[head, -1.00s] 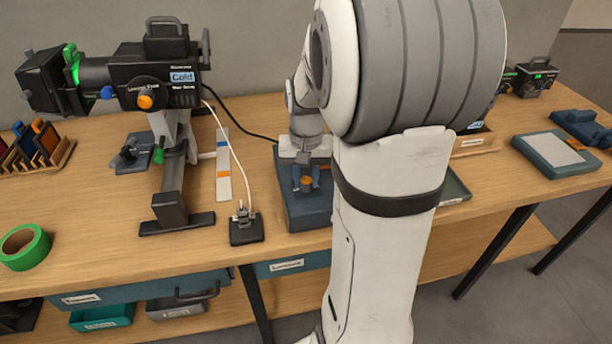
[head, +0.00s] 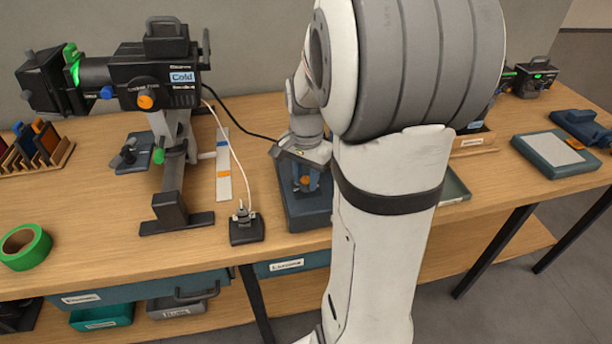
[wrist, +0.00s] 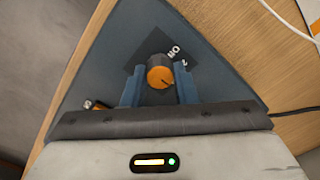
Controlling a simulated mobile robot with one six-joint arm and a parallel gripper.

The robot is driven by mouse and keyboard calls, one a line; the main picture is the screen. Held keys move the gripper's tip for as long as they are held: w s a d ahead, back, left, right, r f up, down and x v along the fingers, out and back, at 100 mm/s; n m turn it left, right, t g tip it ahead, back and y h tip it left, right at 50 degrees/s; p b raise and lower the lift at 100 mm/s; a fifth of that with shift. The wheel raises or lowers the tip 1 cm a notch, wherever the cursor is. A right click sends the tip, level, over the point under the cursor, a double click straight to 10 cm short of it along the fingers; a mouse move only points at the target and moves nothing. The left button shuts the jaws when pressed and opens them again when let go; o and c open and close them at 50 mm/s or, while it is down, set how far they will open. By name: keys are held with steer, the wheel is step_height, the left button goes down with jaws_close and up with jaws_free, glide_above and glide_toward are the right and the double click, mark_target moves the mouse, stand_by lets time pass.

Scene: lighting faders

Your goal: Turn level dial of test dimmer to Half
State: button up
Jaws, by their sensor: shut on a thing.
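The test dimmer (head: 309,211) is a dark blue-grey box on the bench, partly hidden by my arm. Its orange level dial (head: 306,181) is on the top face. My gripper (wrist: 159,80) is shut on the dial, with one blue finger on each side. It also shows over the dimmer in the head view (head: 305,180).
A black lamp (head: 160,75) labelled Cold stands on the left of the bench. A small black box (head: 246,226) with a toggle and white cable sits left of the dimmer. The bench's front edge lies close to the dimmer.

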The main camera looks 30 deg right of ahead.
mark_target(306, 179)
stand_by(0.3)
steer(key=o, duration=1)
steer(key=shift+r, duration=0.1)
step_height(306, 179, up, 8)
steer(key=shift+f, duration=0.15)
steer(key=s+a+n+t, duration=0.1)
steer(key=s+a+n, duration=0.3)
steer(key=s+a+f+n, duration=0.1)
steer(key=s+a+n, duration=0.3)
steer(key=s+a+f+n+t, duration=0.1)
steer(key=s+a+n, duration=0.3)
steer(key=shift+s+a+t, duration=0.1)
steer(key=shift+a+t, duration=0.05)
steer(key=shift+t, duration=0.15)
